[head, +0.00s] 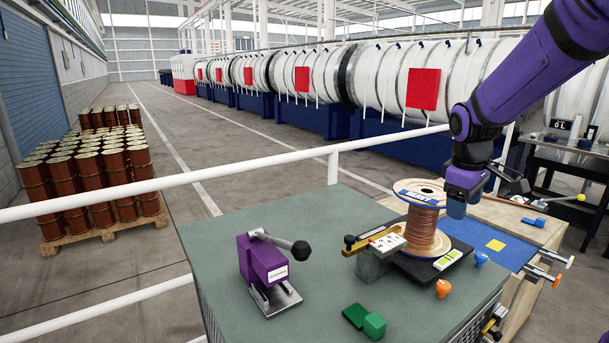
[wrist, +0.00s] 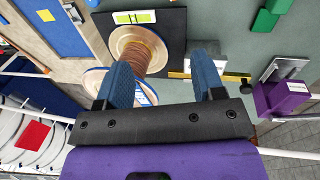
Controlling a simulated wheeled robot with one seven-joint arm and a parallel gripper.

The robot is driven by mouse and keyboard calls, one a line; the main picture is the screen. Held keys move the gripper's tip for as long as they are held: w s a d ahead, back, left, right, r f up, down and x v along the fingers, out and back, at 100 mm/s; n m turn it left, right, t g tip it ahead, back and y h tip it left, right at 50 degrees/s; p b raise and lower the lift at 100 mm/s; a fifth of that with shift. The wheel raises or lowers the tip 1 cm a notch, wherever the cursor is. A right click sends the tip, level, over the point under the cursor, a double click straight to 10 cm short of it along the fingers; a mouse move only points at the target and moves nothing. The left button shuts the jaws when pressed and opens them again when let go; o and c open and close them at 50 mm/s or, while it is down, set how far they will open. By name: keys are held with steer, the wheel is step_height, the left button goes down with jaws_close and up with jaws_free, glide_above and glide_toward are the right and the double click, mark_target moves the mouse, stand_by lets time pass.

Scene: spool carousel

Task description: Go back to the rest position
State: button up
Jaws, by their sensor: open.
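My gripper (wrist: 165,78) is open, with two blue fingers apart and nothing seen between them in the wrist view. In the head view my purple arm comes in from the upper right and the gripper (head: 456,200) points down by the right side of the wire spool. The spool (head: 424,222), wound with copper wire between pale flanges, stands upright on a dark plate (head: 420,268) on the green-topped bench. It also shows in the wrist view (wrist: 147,47), beyond the left finger. I cannot tell if the gripper touches it.
A purple lever device (head: 262,262), green blocks (head: 374,324) and an orange knob (head: 443,288) are on the bench (head: 330,255). A grey block with a brass bar (head: 372,262) stands left of the spool. A blue mat (head: 488,240) lies right. A white rail (head: 250,165) runs behind.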

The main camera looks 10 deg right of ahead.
steer(key=s+a+r+m+t, duration=0.1)
steer(key=s+a+r, duration=0.2)
steer(key=s, duration=0.3)
steer(key=s+a+r+m+t+y, duration=0.1)
steer(key=s+a+r+m, duration=0.1)
steer(key=s+a, duration=0.4)
steer(key=s+a+r+m+t+y, duration=0.1)
steer(key=s+a+r+m+t, duration=0.1)
steer(key=s, duration=0.6)
steer(key=shift+s+a+r, duration=0.15)
steer(key=shift+a+r, duration=0.65)
steer(key=shift+a, duration=0.45)
